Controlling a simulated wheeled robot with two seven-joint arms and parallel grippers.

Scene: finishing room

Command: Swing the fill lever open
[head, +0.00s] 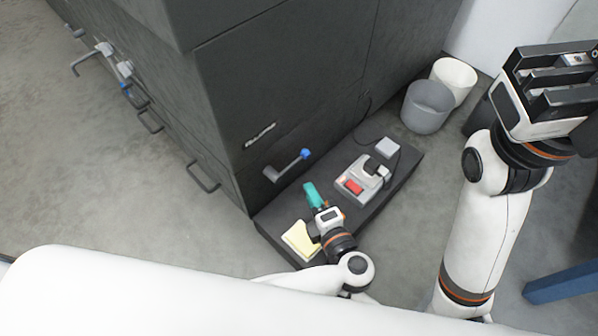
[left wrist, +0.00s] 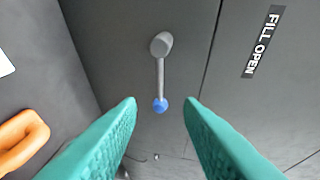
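The fill lever (head: 288,165) is a grey arm with a blue knob on the dark cabinet face. In the left wrist view the lever (left wrist: 160,75) hangs straight down from a round grey pivot, its blue knob at the bottom. A white-on-black label reading FILL OPEN (left wrist: 262,42) is on the panel to its right. My left gripper (head: 313,190) has teal fingers and is just in front of the knob, apart from it in the head view. In the left wrist view the fingers are open, with the knob showing in the gap between them.
A dark low bench (head: 400,165) runs along the cabinet. On it are a grey device with a red switch (head: 356,187) and a yellow pad (head: 300,240). Two bins (head: 427,107) stand beyond it. An orange loop (left wrist: 22,138) shows at the left wrist view's left edge.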

